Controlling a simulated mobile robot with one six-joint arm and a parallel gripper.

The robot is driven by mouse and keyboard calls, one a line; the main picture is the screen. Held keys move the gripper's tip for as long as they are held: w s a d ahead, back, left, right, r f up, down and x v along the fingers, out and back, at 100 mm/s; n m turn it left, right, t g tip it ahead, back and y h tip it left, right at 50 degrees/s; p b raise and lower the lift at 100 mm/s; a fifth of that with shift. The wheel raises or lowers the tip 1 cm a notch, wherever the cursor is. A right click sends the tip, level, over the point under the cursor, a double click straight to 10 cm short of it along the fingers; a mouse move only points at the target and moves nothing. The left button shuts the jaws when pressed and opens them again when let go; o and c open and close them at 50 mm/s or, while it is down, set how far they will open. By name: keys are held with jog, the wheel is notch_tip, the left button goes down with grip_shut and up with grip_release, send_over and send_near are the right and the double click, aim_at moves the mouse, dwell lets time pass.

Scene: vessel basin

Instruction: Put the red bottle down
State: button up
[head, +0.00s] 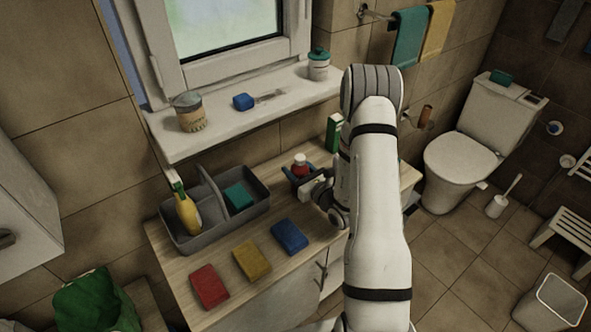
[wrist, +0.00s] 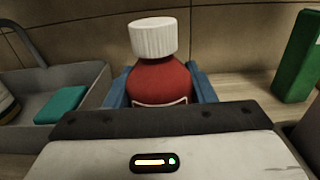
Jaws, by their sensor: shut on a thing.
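The red bottle (wrist: 160,82) with a white ribbed cap stands upright between the blue fingers of my gripper (wrist: 160,92) in the wrist view. My gripper (head: 302,176) is shut on it. In the head view the red bottle (head: 300,161) shows just above the fingers, over the wooden counter, right of the grey caddy. The bottle's lower part is hidden by the gripper body, so I cannot tell whether its base touches the counter.
The grey caddy (head: 262,184) holds a yellow spray bottle (head: 187,212) and a teal sponge (head: 238,196). A green box (head: 333,133) stands right of the bottle. Red (head: 209,287), yellow (head: 252,260) and blue (head: 289,236) cloths lie along the counter's front. A window sill is above.

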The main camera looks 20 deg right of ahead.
jog(key=shift+f, duration=0.3)
jog(key=shift+f, duration=0.1)
jog(key=shift+f, duration=0.15)
jog(key=o, duration=1.1)
jog(key=shift+s, duration=0.1)
